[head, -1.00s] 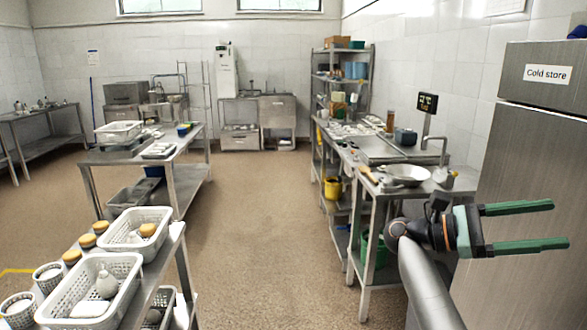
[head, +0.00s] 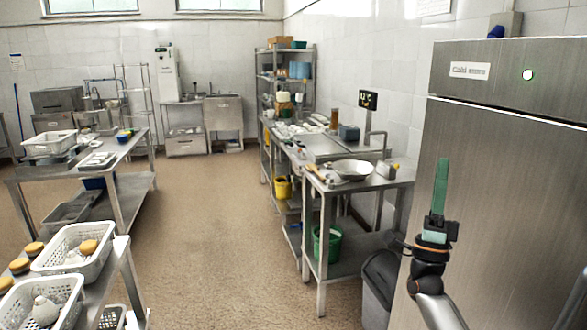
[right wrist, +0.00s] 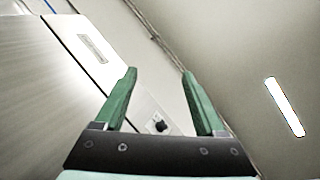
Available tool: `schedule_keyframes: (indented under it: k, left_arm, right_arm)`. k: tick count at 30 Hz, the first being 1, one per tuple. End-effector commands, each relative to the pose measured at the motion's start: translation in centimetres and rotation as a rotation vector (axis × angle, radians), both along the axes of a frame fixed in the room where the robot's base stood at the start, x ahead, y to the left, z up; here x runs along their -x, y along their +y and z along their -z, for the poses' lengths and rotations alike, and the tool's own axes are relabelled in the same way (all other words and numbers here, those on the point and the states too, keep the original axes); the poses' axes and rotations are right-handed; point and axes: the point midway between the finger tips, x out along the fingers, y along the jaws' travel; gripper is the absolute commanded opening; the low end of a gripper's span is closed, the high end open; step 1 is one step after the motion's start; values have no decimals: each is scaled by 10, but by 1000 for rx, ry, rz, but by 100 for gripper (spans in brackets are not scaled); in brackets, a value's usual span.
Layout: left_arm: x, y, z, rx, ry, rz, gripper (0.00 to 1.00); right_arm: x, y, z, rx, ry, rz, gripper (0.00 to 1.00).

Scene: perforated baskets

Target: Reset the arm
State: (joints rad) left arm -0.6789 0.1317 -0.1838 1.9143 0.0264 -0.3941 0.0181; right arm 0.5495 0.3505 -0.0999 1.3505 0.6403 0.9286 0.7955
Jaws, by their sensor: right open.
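My right gripper (head: 441,185) is raised at the lower right of the head view, in front of the steel cold store. Its green fingers point up and overlap edge-on there. In the right wrist view the two green fingers (right wrist: 158,100) stand wide apart with nothing between them. My left gripper is in neither view.
The cold store (head: 500,180) stands close behind my right arm. A steel counter with a sink and a metal bowl (head: 353,169) is left of it, with a grey bin (head: 378,285) beside it. White perforated baskets (head: 72,262) stand on the table at lower left. The middle floor is clear.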

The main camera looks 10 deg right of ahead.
Motion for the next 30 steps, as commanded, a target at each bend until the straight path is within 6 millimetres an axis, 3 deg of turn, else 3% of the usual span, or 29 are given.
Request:
schedule_keyframes:
  k: [3, 9, 15, 22, 30]
  left_arm:
    - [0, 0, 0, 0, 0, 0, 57]
    - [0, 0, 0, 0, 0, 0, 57]
    - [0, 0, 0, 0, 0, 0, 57]
    - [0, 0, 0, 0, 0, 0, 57]
    - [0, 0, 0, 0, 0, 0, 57]
  right_arm:
    - [-46, 26, 20, 201, 270, 116, 72]
    - [-107, 49, 82, 578, 692, 339, 72]
    - [-134, 43, 148, 908, 1018, 524, 72]
    - [-137, 20, 207, 1210, 1301, 675, 72]
    - [-77, 70, 322, 1294, 1380, 508, 72]
